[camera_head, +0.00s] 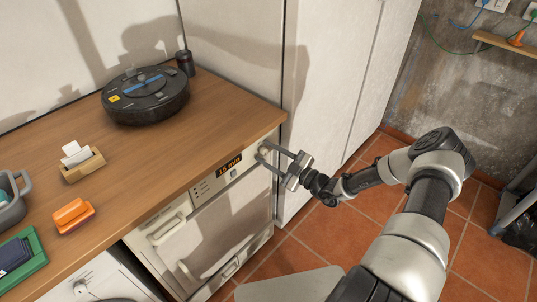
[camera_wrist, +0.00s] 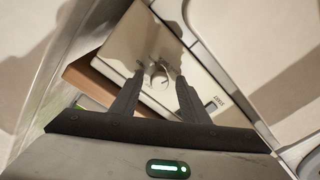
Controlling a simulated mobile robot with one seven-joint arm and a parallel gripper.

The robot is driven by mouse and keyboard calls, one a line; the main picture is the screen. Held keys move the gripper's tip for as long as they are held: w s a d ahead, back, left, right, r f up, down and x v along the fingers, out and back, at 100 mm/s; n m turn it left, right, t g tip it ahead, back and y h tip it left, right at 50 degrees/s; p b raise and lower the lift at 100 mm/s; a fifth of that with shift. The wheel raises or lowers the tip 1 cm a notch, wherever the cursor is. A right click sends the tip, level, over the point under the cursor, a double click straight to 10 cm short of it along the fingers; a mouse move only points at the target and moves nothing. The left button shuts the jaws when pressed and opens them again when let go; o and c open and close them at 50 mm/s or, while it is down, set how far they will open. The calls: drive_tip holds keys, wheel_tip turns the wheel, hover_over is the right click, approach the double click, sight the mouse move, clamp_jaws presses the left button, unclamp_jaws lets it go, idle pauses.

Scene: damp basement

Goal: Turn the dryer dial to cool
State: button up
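The dryer (camera_head: 212,235) is a pale front-loading machine under the wooden worktop. Its control panel has a lit display (camera_head: 229,165) that seems to read 15 min. The round dryer dial (camera_wrist: 160,77) shows between my fingers in the wrist view; its marks are too small to read. My gripper (camera_head: 265,153) reaches the panel's right end from the right. In the wrist view my gripper (camera_wrist: 161,77) is open, with one finger on each side of the dial and small gaps showing. In the head view the fingers largely hide the dial.
The worktop (camera_head: 195,140) carries a robot vacuum (camera_head: 146,96), a dark cup (camera_head: 185,64), a card holder (camera_head: 83,163), an orange brush (camera_head: 73,215), and a grey bin (camera_head: 12,205). A tall white cabinet (camera_head: 335,80) stands close behind my gripper. Tiled floor (camera_head: 300,258) is open in front.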

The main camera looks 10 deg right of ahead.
drive_tip(key=v, duration=1.7)
drive_tip(key=shift+s+d+p, duration=0.15)
drive_tip(key=shift+p, duration=0.15)
drive_tip(key=shift+r, duration=0.1)
